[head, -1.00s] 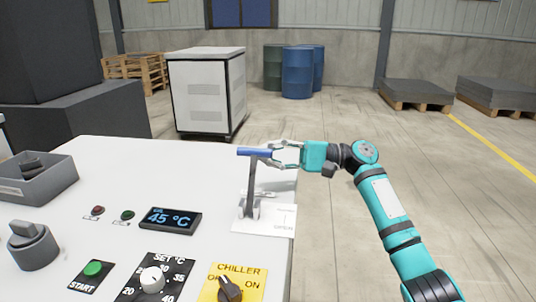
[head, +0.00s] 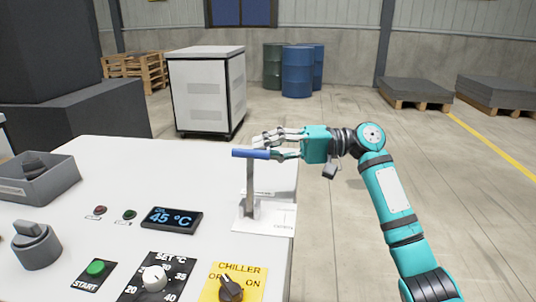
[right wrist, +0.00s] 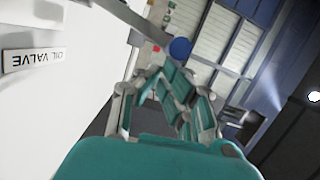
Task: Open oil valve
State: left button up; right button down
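The oil valve lever (head: 250,186) stands nearly upright on its white plate (head: 281,218) at the right edge of the white table. Its blue handle (head: 250,154) lies crosswise at the top. My right gripper (head: 272,145) is open at the right end of the handle, with fingers spread above and below it. I cannot tell whether a finger touches it. In the right wrist view, the blue handle end (right wrist: 180,48) shows beyond the spread fingers, and the OIL VALVE label (right wrist: 33,60) is at left. My left gripper is out of view.
A temperature display (head: 172,220) reads 45 °C. The chiller switch (head: 231,289), set knob (head: 154,278) and green start button (head: 96,268) are on the near table. A grey bin (head: 38,180) is at left. Open floor lies right of the table.

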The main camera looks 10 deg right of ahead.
jog(key=s+a+r+n+h, duration=0.1)
jog(key=s+a+n+h, duration=0.1)
jog(key=s+n, duration=0.5)
jog(key=shift+s+a+n+t, duration=0.4)
jog(key=shift+s+a, duration=0.5)
jog(key=shift+s, duration=0.1)
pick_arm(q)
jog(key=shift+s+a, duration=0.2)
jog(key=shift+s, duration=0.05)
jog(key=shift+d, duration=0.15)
pick_arm(e)
jog(key=v, duration=1.2)
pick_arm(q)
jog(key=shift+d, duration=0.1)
